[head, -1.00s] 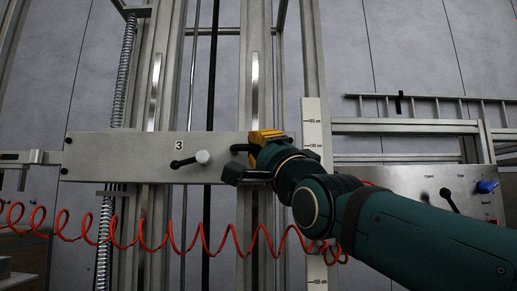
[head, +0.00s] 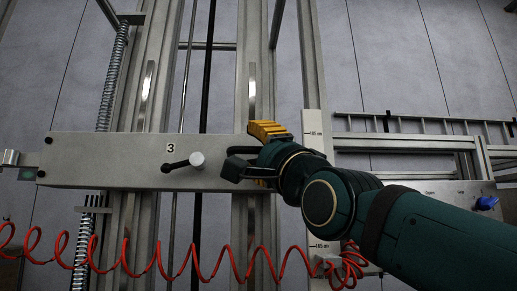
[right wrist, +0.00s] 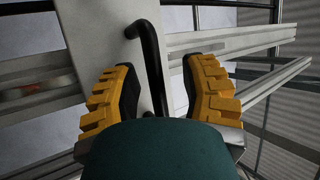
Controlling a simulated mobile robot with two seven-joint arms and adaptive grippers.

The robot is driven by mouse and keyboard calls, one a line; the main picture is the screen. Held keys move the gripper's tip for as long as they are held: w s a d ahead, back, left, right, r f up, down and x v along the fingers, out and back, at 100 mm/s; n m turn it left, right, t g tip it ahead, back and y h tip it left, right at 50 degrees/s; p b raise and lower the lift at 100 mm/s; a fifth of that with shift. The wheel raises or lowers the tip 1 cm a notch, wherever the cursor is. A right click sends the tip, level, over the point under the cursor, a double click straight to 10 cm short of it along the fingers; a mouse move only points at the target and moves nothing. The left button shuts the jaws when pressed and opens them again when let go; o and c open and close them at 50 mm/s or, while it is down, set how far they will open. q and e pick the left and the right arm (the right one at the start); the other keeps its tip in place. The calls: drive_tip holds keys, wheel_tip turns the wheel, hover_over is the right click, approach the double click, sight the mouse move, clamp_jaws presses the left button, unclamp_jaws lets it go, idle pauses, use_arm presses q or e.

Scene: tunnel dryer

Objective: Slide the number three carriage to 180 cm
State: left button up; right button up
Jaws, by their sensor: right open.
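The number three carriage (head: 110,160) is a wide metal plate marked "3" across the upright rails, shown in the head view. A black lever with a white knob (head: 198,159) sticks out from its middle. My right gripper (head: 258,156) is at the plate's right end, its yellow fingers apart. In the right wrist view, a black bar handle (right wrist: 151,60) on the plate (right wrist: 95,35) lies between the open fingers, with gaps visible. The white scale strip (head: 314,170) stands just right of the plate; one mark looks like 185 cm, level with the plate's top edge. My left gripper is out of view.
A red coiled hose (head: 172,272) hangs below the plate. A spring (head: 117,75) stands by the left rail. At the right are a control panel with a blue knob (head: 487,203) and a ladder-like frame (head: 430,125). My right arm covers part of the panel.

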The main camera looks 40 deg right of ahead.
drive_tip(key=v, duration=1.2)
idle(0.5)
